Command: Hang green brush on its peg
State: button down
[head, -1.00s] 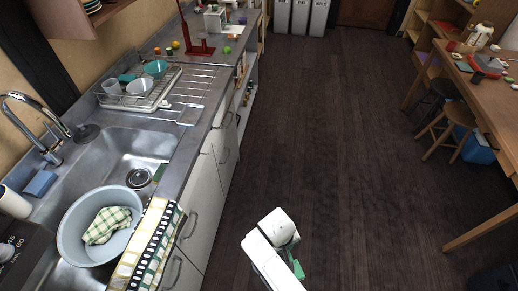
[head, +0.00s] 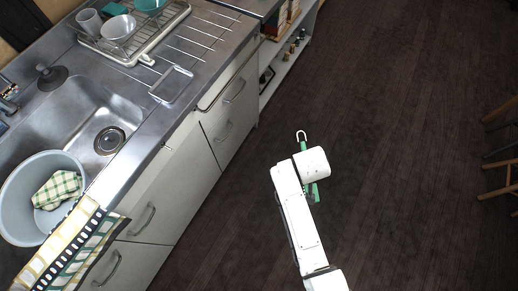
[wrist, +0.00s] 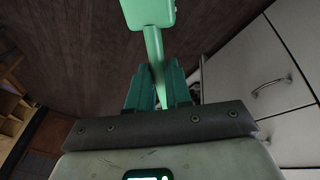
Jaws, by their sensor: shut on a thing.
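The green brush (head: 303,146) shows beyond my white wrist in the head view, with a pale hook-shaped loop at its upper end. In the wrist view the brush (wrist: 148,12) has a block-like green end and a thin handle running down between my fingers. My gripper (wrist: 158,84) is shut on that handle, and its teal fingers lie on both sides of it. In the head view my gripper (head: 310,190) is mostly hidden by my wrist, above the dark floor. A small pale peg-like thing (head: 167,147) juts from the cabinet front; I cannot tell whether it is the brush's peg.
The sink counter (head: 140,125) with grey cabinets (head: 165,195) runs along the left. A basin (head: 18,205) with a checked cloth stands in the sink, and a towel (head: 75,245) hangs over the edge. A stool (head: 505,160) is far right. The floor between is clear.

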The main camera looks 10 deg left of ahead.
jog(key=w+a+f+n+t+y+b, duration=0.3)
jog(key=a+n+t+y+b, duration=0.1)
jog(key=a+b, duration=0.5)
jog(key=s+a+r+n+t+y+b, duration=0.2)
jog(key=s+a+y+b, duration=0.45)
jog(key=a+b, duration=0.4)
jog(key=s+a+r+n+t+y+b, duration=0.1)
jog(key=s+a+r+n+y+b, duration=0.15)
jog(key=s+a+y+b, duration=0.55)
jog(key=w+a+p, duration=0.1)
jog(key=w+a, duration=0.2)
jog(key=a, duration=0.2)
jog(key=w+a+f+h+p, duration=0.1)
jog(key=w+a, duration=0.2)
jog(key=a, duration=0.3)
jog(key=shift+w+f+p, duration=0.25)
jog(key=shift+w+p, duration=0.15)
